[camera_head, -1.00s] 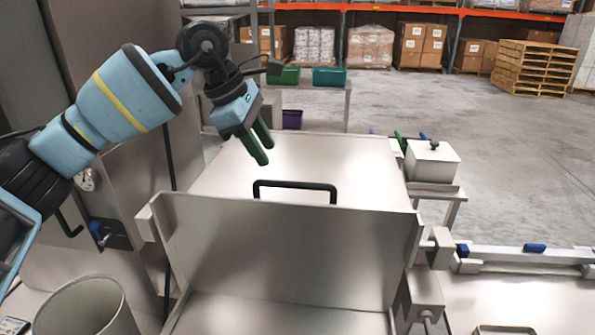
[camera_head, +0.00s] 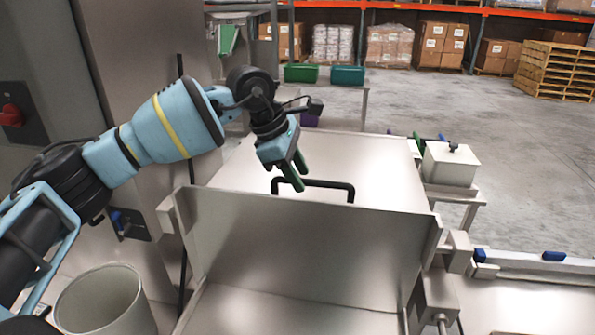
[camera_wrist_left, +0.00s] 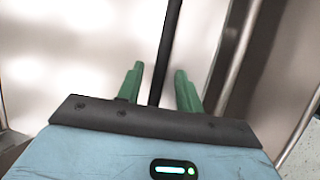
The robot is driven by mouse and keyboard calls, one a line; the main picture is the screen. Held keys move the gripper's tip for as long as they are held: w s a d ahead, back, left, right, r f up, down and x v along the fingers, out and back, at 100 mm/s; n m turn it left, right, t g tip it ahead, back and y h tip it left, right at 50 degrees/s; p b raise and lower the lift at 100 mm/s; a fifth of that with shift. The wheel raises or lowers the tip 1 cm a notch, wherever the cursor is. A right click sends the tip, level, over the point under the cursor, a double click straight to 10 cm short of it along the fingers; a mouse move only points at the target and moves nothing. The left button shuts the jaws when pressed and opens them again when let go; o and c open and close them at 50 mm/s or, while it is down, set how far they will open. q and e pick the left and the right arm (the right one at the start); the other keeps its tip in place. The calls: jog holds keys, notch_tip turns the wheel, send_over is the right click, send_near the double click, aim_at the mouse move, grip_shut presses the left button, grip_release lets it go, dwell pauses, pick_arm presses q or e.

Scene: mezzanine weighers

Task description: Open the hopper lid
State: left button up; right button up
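The hopper lid (camera_head: 370,160) is a broad flat steel panel lying closed behind an upright steel plate. Its black bar handle (camera_head: 325,183) stands up near the plate's top edge. My left gripper (camera_head: 302,181) has green fingers, pointing down at the left part of the handle. In the left wrist view the fingers (camera_wrist_left: 159,69) are apart, and a black bar (camera_wrist_left: 168,40), which looks like the handle, runs between them with a gap on each side. I cannot tell how deep it sits between the fingers. My right gripper is not in view.
The upright steel plate (camera_head: 310,250) stands in front of the handle. A lidded white box (camera_head: 451,165) sits on a stand to the right. A steel cabinet (camera_head: 130,90) rises on the left, above a round bin (camera_head: 100,300). Open floor lies beyond.

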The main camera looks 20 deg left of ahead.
pick_arm(q)
jog(key=shift+c, duration=0.5)
grip_shut()
